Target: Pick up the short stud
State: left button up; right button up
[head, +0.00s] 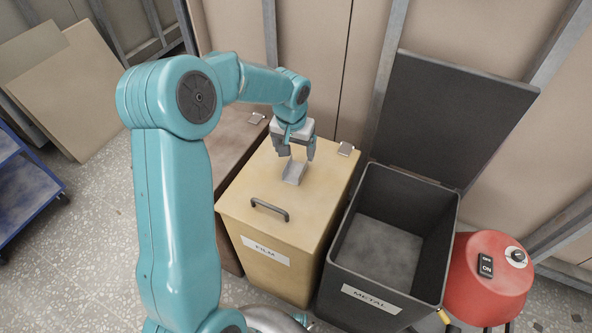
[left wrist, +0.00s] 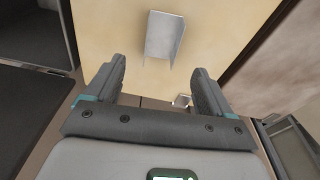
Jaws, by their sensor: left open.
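The short stud (head: 294,172) is a small grey metal channel piece lying on the closed tan lid of the bin labelled FILM (head: 240,200). In the left wrist view the stud (left wrist: 164,36) shows as a pale U-shaped channel beyond the fingertips, apart from them. My left gripper (head: 297,152) is open and empty, above and just behind the stud in the head view. Its two dark fingers (left wrist: 158,80) are spread wide in the left wrist view. My right gripper is not in view.
The bin labelled METAL (head: 372,292) stands open and empty on the right, its dark lid (head: 450,115) raised. A red canister (head: 490,280) is beside it. The FILM lid has a dark handle (head: 269,208). A brown bin (head: 228,140) stands left. Boards and a blue cart (head: 25,190) are far left.

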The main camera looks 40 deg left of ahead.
aim_at(296, 171)
pick_arm(q)
jog(key=shift+s+a+f, duration=0.1)
jog(key=shift+a+f, duration=0.05)
jog(key=shift+f, duration=0.65)
jog(key=f, duration=0.5)
jog(key=shift+w+a+f+b, duration=0.1)
jog(key=shift+w+f+b, duration=0.15)
jog(key=shift+w+b, duration=0.15)
jog(key=shift+r, duration=0.1)
jog(key=shift+c, duration=0.3)
jog(key=c, duration=1.1)
jog(key=shift+r, duration=0.1)
